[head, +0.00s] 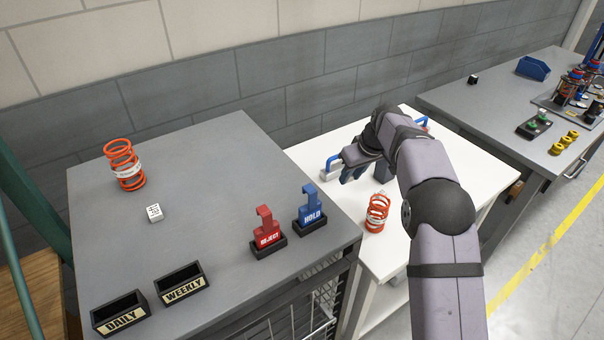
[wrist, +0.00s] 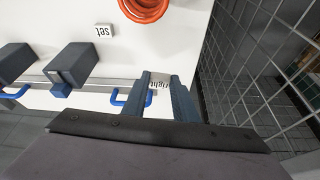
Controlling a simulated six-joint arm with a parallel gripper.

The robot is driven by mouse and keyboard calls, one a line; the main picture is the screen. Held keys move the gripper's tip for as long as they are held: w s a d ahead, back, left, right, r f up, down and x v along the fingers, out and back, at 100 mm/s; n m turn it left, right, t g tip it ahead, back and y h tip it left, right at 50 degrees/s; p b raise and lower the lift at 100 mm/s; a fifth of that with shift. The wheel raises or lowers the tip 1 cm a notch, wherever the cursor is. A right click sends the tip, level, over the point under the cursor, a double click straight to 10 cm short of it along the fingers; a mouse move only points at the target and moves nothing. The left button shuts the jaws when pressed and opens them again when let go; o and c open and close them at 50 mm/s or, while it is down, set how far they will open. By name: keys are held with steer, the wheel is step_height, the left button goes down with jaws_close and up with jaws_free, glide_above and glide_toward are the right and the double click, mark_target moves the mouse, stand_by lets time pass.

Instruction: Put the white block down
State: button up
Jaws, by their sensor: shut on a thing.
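A white block (wrist: 160,83) with the printed word "right", upside down in the wrist view, sits between the two blue-grey fingers of my gripper (wrist: 160,90). The gripper is shut on it, and the fingers cover its sides. In the head view my gripper (head: 352,174) is over the white table (head: 407,252), at its wall side; the held block cannot be made out there. I cannot tell whether the block touches a surface. A second white block (wrist: 104,30), marked "set", lies on the white table near an orange spring (wrist: 146,8). Another white block (head: 154,212) lies on the grey bench.
A rail with blue handles (wrist: 118,98) and dark blocks (wrist: 74,64) lies beside my gripper. A wire mesh (wrist: 265,60) is close on its other side. The grey bench (head: 215,165) carries an orange spring (head: 125,165), red and blue tagged stands and two labelled bins.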

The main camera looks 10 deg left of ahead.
steer(key=s+a+r+p, duration=0.3)
steer(key=a+r, duration=0.3)
steer(key=a, duration=0.1)
steer(key=s+a+r+p, duration=0.3)
steer(key=a+r+p, duration=0.1)
steer(key=a+r, duration=0.2)
steer(key=s+a+r+p, duration=0.3)
steer(key=a+r+p, duration=0.1)
steer(key=a+r, duration=0.3)
steer(key=shift+s+a, duration=0.3)
steer(key=shift+a, duration=0.55)
steer(key=s+a+r+n+p, duration=0.1)
steer(key=s+a+r+p, duration=0.1)
steer(key=s+a+r, duration=0.45)
glide_above(215, 167)
steer(key=s+d, duration=0.1)
step_height(215, 167, down, 6)
steer(key=shift+s+d+f, duration=0.1)
steer(key=shift+s, duration=0.05)
steer(key=shift+f+p, duration=0.55)
steer(key=shift+f, duration=2)
steer(key=shift+f, duration=0.1)
steer(key=o, duration=1)
